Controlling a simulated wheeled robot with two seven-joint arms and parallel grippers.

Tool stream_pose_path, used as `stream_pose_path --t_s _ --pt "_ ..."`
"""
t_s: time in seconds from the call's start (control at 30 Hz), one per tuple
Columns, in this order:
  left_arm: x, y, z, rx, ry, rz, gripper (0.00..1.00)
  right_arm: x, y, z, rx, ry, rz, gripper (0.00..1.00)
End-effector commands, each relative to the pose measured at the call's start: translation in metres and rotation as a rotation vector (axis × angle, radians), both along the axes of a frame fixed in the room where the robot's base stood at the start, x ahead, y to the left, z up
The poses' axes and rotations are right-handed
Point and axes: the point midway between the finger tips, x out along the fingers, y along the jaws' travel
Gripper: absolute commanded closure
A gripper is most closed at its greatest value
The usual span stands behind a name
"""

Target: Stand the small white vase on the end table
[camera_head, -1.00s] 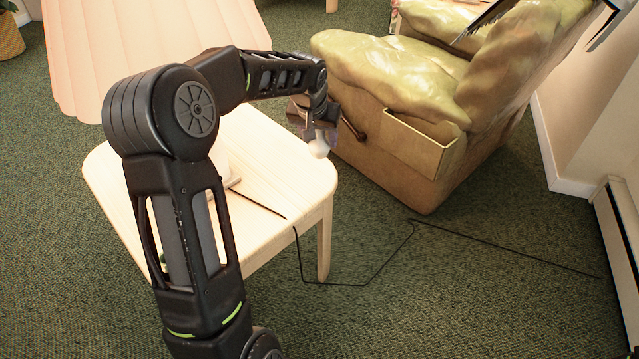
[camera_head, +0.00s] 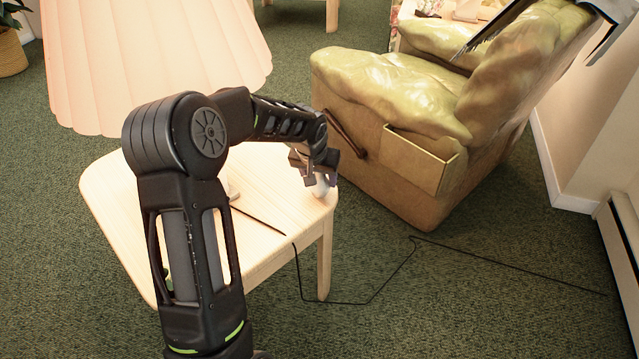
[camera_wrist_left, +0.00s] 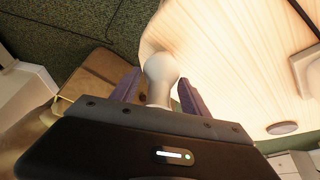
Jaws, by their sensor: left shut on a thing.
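The small white vase (camera_head: 321,187) is in my left gripper (camera_head: 320,178), at the right corner of the pale wooden end table (camera_head: 280,205). In the left wrist view the vase (camera_wrist_left: 161,70) shows its rounded white end between the two purplish fingers, with the table top (camera_wrist_left: 225,60) behind it. My left gripper is shut on it. The gripper partly hides the vase in the head view. I cannot tell whether it touches the table top. My right gripper does not show clearly in any view.
A lamp with a pleated pink shade (camera_head: 150,60) stands on the table, partly behind my left arm. Its black cord (camera_head: 345,302) runs off the table and across the floor. A green armchair (camera_head: 400,130) stands just right of the table. The table's front right is clear.

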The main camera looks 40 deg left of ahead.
Motion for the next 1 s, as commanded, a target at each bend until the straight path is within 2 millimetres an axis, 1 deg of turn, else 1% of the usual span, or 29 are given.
stream_pose_path --t_s 0.03,0.1,0.37,0.5,0.53,0.8,1.0 --pt "-0.0003 0.0000 -0.0098 -0.001 0.002 0.000 0.92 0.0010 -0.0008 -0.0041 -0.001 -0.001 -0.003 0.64" --pt "-0.0001 0.0001 -0.0151 0.000 0.000 -0.001 0.92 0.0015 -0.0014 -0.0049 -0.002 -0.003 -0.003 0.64" --pt "0.0001 0.0001 -0.0150 0.000 -0.001 0.000 0.92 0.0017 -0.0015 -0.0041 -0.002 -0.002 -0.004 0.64" --pt "0.0000 0.0000 -0.0195 0.000 -0.001 0.000 0.92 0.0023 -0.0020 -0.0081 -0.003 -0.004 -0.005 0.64" --pt "-0.0001 0.0001 -0.0194 0.000 0.000 0.000 0.46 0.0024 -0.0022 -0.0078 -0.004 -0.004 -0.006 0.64" --pt "-0.0002 0.0000 -0.0182 0.000 0.000 0.000 0.25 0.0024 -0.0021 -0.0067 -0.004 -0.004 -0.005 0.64" --pt "-0.0002 0.0000 -0.0181 0.000 0.000 0.000 0.25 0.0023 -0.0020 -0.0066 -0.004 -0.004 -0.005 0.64"
